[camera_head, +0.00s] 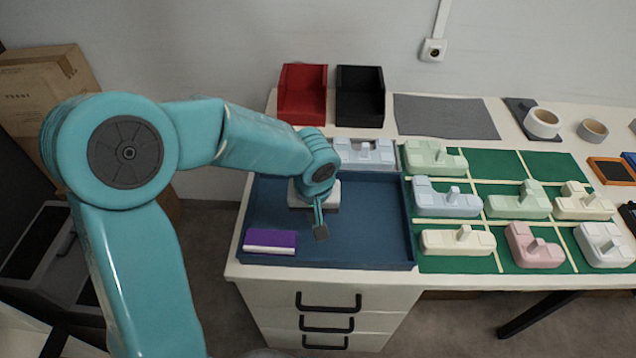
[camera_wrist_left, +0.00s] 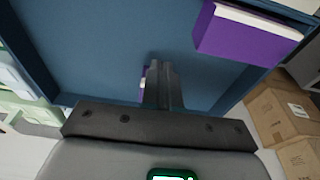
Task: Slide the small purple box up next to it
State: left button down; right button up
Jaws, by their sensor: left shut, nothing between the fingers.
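A purple box (camera_head: 270,238) with a white strip along its near side lies in the front left corner of the blue tray (camera_head: 394,264). In the left wrist view a purple box with a white face (camera_wrist_left: 245,38) is at the upper right. My left gripper (camera_head: 321,232) is over the tray, right of the box and apart from it. Its fingers (camera_wrist_left: 163,72) are shut and empty. A small white and purple thing (camera_wrist_left: 143,83) shows partly behind the fingers in the left wrist view; the fingers hide the rest. My right gripper is out of view.
Pale block-shaped parts, such as a pink one (camera_head: 533,252), stand on the green mat (camera_head: 455,264) right of the tray. Red (camera_head: 302,105) and black (camera_head: 360,108) bins are at the back. Brown cartons (camera_head: 45,85) stand at left. The tray's front right floor looks clear.

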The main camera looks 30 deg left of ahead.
pick_arm(q)
jog(key=w+a, duration=0.1)
jog(key=w, duration=0.1)
jog(key=w+a+p, duration=0.1)
jog(key=w, duration=0.1)
jog(key=w+a+p, duration=0.1)
jog(key=w+a, duration=0.1)
jog(key=w, duration=0.1)
jog(key=shift+a, duration=0.1)
jog(key=shift+f, duration=0.85)
jog(key=shift+b, duration=0.45)
jog(key=shift+s, duration=0.15)
